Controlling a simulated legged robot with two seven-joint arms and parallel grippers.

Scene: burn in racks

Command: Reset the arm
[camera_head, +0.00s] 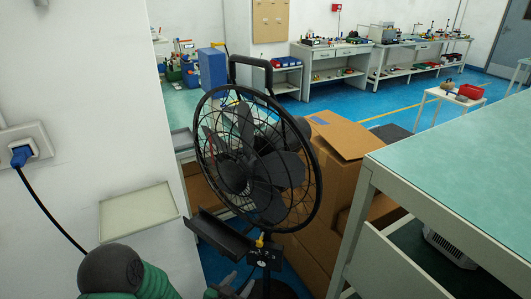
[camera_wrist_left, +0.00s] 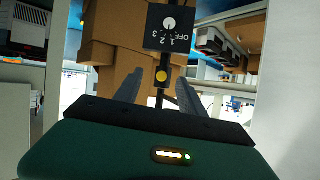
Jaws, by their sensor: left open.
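My left arm comes in at the bottom left of the head view, in green and black. Its gripper (camera_head: 234,286) is low in the frame, just below and left of the control box on the black fan's stand. In the left wrist view the gripper (camera_wrist_left: 158,92) is open, with two grey fingers apart and nothing held between them. The fan's dark control box (camera_wrist_left: 168,28) with a white dial marked OFF, 1, 2, 3 is beyond the fingertips. A yellow knob (camera_wrist_left: 161,76) shows between the fingers; contact cannot be told. My right gripper is not in view.
The black caged fan (camera_head: 258,160) stands upright in the middle. Cardboard boxes (camera_head: 345,140) are behind it. A green-topped table (camera_head: 460,160) is at right. A wall socket with a blue plug (camera_head: 22,153) and black cord is at left. Workbenches (camera_head: 330,62) line the back.

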